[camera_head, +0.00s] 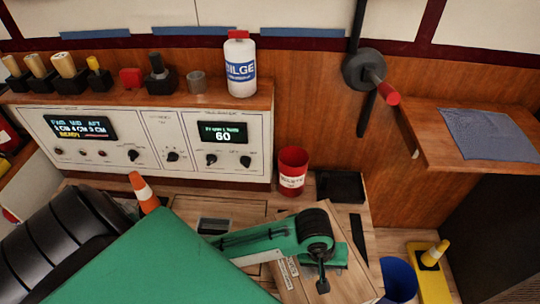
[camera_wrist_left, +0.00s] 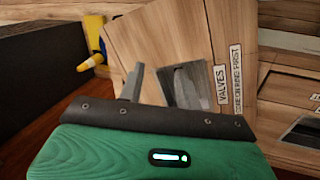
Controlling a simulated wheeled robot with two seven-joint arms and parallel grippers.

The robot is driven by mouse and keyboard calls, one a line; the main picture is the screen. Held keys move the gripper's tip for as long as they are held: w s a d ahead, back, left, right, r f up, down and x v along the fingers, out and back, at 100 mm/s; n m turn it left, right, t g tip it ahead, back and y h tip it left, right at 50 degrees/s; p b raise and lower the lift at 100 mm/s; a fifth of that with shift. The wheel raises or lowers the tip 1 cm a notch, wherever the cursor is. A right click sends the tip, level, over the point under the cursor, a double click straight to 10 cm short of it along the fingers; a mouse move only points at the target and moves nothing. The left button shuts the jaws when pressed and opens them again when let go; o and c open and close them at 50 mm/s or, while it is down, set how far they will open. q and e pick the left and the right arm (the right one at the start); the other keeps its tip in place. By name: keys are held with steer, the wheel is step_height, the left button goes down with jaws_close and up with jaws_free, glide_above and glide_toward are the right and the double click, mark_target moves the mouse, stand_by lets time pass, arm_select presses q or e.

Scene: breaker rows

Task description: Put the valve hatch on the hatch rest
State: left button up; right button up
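The valve hatch (camera_head: 350,283) is a light wooden panel with a "VALVES" label and a grey recessed pull. In the left wrist view the hatch (camera_wrist_left: 228,50) sits at an angle to the floor boards beside it. My left gripper (camera_head: 323,284), on a green arm, is over the hatch with a grey finger pointing down. In the left wrist view one finger (camera_wrist_left: 132,84) shows beside the pull; the other is not clear, so its grip cannot be told. I cannot tell for sure which thing is the hatch rest. My right gripper is not in view.
A red bin (camera_head: 292,172) and a black square tray (camera_head: 340,187) stand behind the arm. A blue bucket (camera_head: 398,279) and a yellow piece with a cone (camera_head: 430,272) are at right. The control panel (camera_head: 150,140) is behind.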

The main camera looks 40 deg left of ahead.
arm_select(q)
steer(key=s+a+r+m+t+y, duration=0.1)
steer(key=s+a+m+t, duration=0.2)
steer(key=s+a+m, duration=0.4)
steer(key=s+a, duration=0.3)
steer(key=shift+s+a+r+t+y, duration=0.2)
steer(key=shift+s+a+t+y, duration=0.1)
steer(key=shift+s+y, duration=0.1)
